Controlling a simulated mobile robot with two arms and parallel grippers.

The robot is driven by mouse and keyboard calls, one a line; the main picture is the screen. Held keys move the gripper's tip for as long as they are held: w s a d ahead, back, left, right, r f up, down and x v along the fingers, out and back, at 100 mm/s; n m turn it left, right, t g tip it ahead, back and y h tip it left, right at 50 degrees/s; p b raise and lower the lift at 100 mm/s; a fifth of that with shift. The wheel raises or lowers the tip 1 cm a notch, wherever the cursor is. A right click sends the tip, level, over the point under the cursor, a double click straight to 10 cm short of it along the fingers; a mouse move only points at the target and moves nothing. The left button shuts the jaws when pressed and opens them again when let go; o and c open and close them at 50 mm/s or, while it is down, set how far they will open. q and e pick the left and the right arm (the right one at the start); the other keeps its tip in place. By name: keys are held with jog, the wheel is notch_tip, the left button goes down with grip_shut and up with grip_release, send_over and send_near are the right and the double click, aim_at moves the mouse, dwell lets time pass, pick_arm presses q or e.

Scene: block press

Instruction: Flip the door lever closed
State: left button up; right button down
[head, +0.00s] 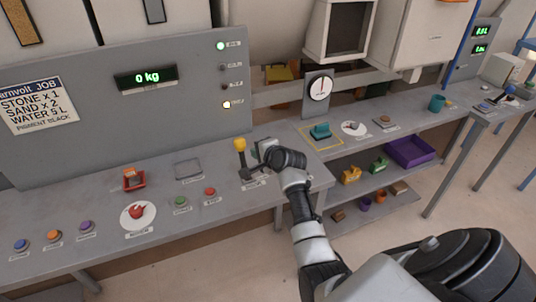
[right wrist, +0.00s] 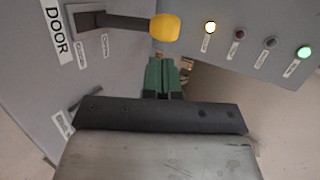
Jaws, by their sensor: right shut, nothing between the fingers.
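The door lever, with a yellow knob (head: 240,145) on a dark shaft, stands roughly upright on the grey console. In the right wrist view the knob (right wrist: 164,28) is at the top and its shaft runs left to a dark base beside a DOOR label (right wrist: 57,25). My right gripper (head: 262,147) is just to the right of the lever. Its green-looking fingertips (right wrist: 165,75) are together, empty, close to the knob. I cannot tell whether they touch it. My left gripper is not in view.
Behind the lever rises a grey panel with a 0 kg display (head: 146,77) and lit lamps (head: 220,46). A red mushroom button (head: 137,211) and several coloured buttons are left of the lever. A dial gauge (head: 320,87) and a teal block (head: 320,131) are to the right.

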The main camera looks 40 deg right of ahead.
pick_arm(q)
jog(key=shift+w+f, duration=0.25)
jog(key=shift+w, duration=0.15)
pick_arm(e)
jog(key=v, duration=0.6)
jog(key=shift+r, duration=0.2)
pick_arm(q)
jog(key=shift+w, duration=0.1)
pick_arm(e)
jog(key=shift+d, duration=0.1)
